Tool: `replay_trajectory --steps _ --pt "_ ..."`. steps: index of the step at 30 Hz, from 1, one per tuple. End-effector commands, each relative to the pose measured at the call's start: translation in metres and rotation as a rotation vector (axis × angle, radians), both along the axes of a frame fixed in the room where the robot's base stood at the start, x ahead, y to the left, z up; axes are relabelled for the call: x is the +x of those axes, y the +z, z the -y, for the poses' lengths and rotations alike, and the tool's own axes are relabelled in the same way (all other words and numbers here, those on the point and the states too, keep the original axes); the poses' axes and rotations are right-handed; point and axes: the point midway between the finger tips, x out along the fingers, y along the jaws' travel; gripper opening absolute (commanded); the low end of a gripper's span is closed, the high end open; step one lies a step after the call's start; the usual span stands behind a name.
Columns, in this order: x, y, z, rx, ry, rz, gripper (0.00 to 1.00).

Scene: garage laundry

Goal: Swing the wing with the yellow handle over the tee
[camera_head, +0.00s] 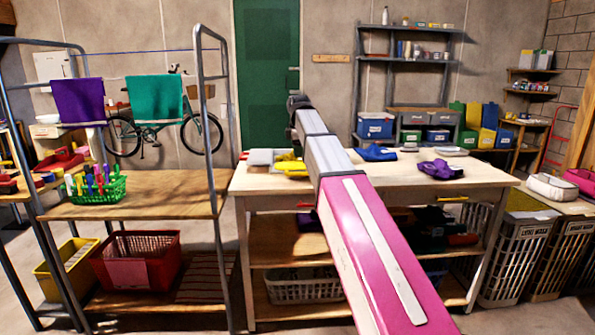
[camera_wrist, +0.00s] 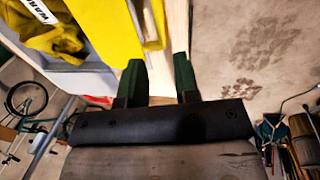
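In the wrist view, my gripper (camera_wrist: 160,78) has two green fingers, apart with nothing visibly held between them. A flat bright yellow area (camera_wrist: 105,28) lies beyond the left finger. A narrow yellow bar (camera_wrist: 154,20), which looks like the handle, runs along its right side and ends just above the fingers. I cannot tell whether it touches them. Crumpled yellow cloth (camera_wrist: 52,38), probably the tee, lies further left beside a white lettered strip. In the head view, grey panels (camera_head: 262,157) and yellow cloth (camera_head: 291,166) lie at the table's left end; my arm hides my gripper.
The pale table (camera_head: 395,178) also holds a blue cloth (camera_head: 376,153) and a purple cloth (camera_head: 441,169) to the right. A metal rack (camera_head: 202,110) with hanging towels stands close at left. Bare floor (camera_wrist: 245,50) shows beyond the table edge in the wrist view.

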Motion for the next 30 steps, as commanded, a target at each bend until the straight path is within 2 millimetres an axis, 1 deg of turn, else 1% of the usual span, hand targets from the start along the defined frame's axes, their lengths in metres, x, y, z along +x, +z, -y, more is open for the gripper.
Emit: replay_trajectory --steps 1,9,12,15,18,21,30 --pt "0.001 -0.008 0.0 0.0 0.0 -0.001 0.29" --pt "0.01 -0.054 0.0 0.0 -0.001 -0.002 0.29" --pt "0.012 -0.07 0.0 0.0 -0.001 -0.002 0.29" --pt "0.015 -0.081 0.0 0.0 -0.001 -0.001 0.29" --pt "0.017 -0.09 0.0 0.0 -0.001 -0.001 0.29" --pt "0.018 -0.094 0.0 0.0 -0.001 -0.001 0.29" --pt "0.018 -0.095 0.0 0.0 -0.001 0.0 0.29"
